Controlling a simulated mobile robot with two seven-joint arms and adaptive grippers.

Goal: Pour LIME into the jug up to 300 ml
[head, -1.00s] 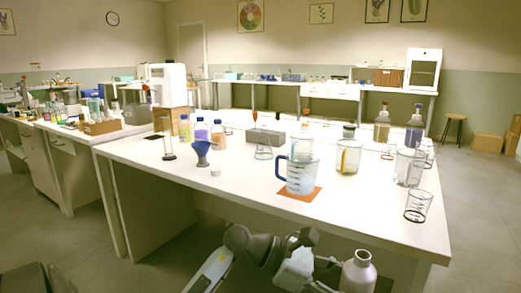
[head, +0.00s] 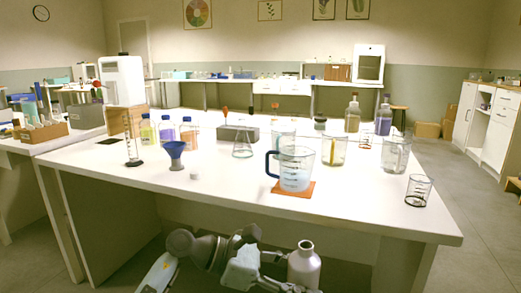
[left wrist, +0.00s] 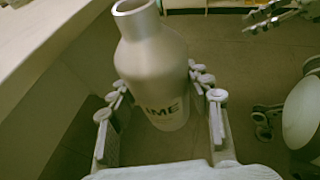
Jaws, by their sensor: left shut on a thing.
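The grey LIME bottle (head: 304,268) stands upright in my left gripper (head: 288,284), in front of and lower than the table top. In the left wrist view the fingers (left wrist: 160,108) are shut around the bottle (left wrist: 155,65), with part of its label showing and its mouth uncapped. The clear jug (head: 297,168) with a blue handle stands on an orange mat (head: 280,190) near the table's front. Pale liquid seems to fill its lower part. Part of what looks like my right gripper (left wrist: 285,15) shows at the left wrist view's top right; its jaw state is unclear.
A small beaker (head: 418,190) stands right of the jug, and more glass vessels (head: 396,155) stand behind. The white table's front edge (head: 240,206) lies between bottle and jug.

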